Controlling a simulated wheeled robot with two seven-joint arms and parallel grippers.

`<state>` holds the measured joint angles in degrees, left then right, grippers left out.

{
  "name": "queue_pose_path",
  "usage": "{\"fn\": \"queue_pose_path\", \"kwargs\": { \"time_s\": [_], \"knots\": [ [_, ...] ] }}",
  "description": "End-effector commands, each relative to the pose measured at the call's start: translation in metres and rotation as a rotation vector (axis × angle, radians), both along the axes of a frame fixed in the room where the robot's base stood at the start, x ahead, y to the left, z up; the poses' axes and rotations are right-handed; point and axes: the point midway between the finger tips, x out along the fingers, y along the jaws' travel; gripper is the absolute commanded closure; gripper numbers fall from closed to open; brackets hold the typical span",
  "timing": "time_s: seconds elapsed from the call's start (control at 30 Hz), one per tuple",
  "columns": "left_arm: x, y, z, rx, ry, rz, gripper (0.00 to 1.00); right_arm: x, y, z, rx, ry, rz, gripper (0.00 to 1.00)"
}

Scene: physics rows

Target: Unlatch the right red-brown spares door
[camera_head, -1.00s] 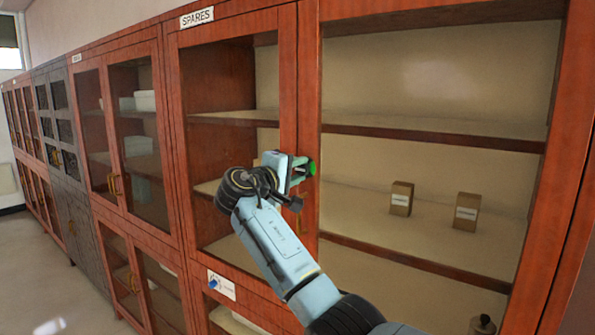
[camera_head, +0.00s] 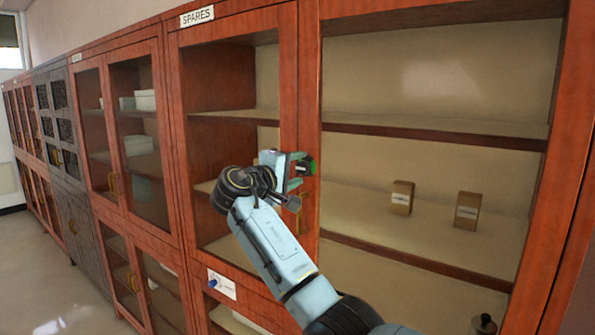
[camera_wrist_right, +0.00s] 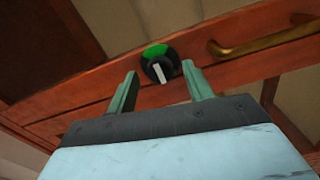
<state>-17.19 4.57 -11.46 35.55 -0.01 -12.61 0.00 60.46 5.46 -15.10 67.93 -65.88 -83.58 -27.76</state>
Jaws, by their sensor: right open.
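The right red-brown spares door (camera_head: 308,60) is a glass-fronted wooden door under the "SPARES" sign (camera_head: 197,16); it looks closed. Its latch is a round black knob (camera_wrist_right: 158,65) with a white pointer bar and a green patch at its upper edge. The knob also shows in the head view (camera_head: 309,166), partly behind my gripper. My right gripper (camera_wrist_right: 160,76) is open, with its two green fingers on either side of the knob and their tips just short of it. It also shows in the head view (camera_head: 299,170). My left gripper is not in view.
A brass bar handle (camera_wrist_right: 265,38) is right of the knob in the wrist view. Two small cartons (camera_head: 402,198) (camera_head: 467,210) stand on a shelf behind the door's glass. A sign with a blue mark (camera_head: 221,285) is on the lower frame. More cabinets (camera_head: 130,130) run left.

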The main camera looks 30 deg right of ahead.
Motion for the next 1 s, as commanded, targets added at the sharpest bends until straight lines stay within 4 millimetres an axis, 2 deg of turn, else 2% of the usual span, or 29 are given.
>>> {"fn": "queue_pose_path", "kwargs": {
  "time_s": [0.3, 0.5, 0.7, 1.0],
  "knots": [
    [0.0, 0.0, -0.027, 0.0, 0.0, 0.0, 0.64, -0.025, 0.064, -0.004, 0.001, -0.003, 0.006, 0.49],
    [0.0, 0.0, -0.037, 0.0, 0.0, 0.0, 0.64, -0.04, 0.098, -0.003, 0.001, -0.002, 0.004, 0.49],
    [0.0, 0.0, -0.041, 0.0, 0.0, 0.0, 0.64, -0.047, 0.114, -0.001, 0.0, -0.001, 0.002, 0.49],
    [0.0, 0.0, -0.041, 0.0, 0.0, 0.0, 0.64, -0.048, 0.115, 0.0, 0.0, 0.0, 0.001, 0.49]
  ]
}}
